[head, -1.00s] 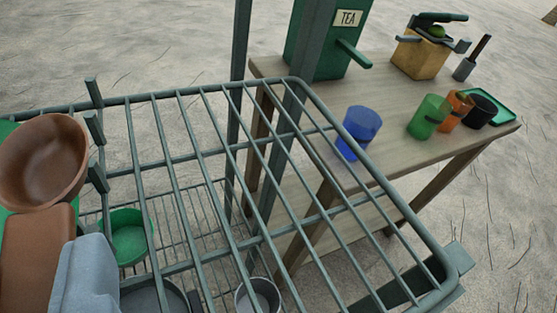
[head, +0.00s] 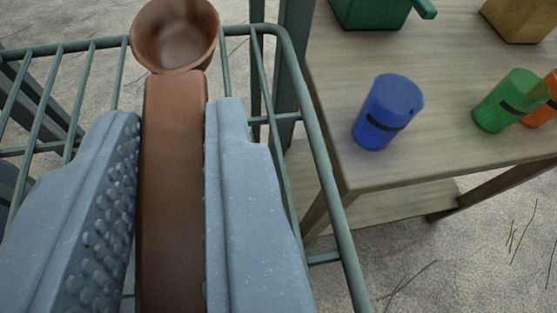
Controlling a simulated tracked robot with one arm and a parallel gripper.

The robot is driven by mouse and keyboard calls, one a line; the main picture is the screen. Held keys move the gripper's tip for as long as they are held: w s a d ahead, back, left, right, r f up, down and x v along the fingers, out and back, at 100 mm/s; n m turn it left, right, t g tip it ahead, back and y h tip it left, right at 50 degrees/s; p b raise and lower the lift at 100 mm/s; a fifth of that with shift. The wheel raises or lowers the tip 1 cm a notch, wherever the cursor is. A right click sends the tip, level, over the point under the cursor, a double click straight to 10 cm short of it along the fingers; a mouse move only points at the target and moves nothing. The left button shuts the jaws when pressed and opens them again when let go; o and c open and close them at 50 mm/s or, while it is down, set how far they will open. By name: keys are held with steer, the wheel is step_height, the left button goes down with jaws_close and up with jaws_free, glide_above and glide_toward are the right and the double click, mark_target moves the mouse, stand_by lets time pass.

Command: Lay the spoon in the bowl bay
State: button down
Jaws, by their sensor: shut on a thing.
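The spoon is brown, with a round hollow bowl (head: 174,35) at the top and a thick flat handle (head: 174,180) running down the picture. My gripper (head: 172,115) is shut on the handle, one grey jaw on each side, the left one with a studded inner face. The spoon appears over the green wire rack (head: 335,215), its bowl overlapping the rack's far rim in the picture. I cannot tell whether it touches the rack. The bowl bay cannot be picked out; the jaws and handle hide much of the rack.
A wooden table (head: 440,70) stands right of the rack. It carries a blue cup (head: 385,112), a green cup (head: 508,100), an orange cup (head: 542,108), a green box (head: 370,10) and a tan block (head: 520,18). Sandy ground lies around.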

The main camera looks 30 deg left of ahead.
steer(key=shift+w+d+f, duration=0.1)
steer(key=shift+w+d, duration=0.1)
steer(key=shift+w, duration=0.2)
step_height(320, 180, down, 4)
steer(key=shift+s+r+b, duration=0.1)
steer(key=shift+r+b, duration=0.1)
steer(key=shift+b, duration=0.85)
steer(key=shift+a, duration=0.1)
steer(key=c, duration=1.3)
jaws_free()
steer(key=shift+r, duration=0.1)
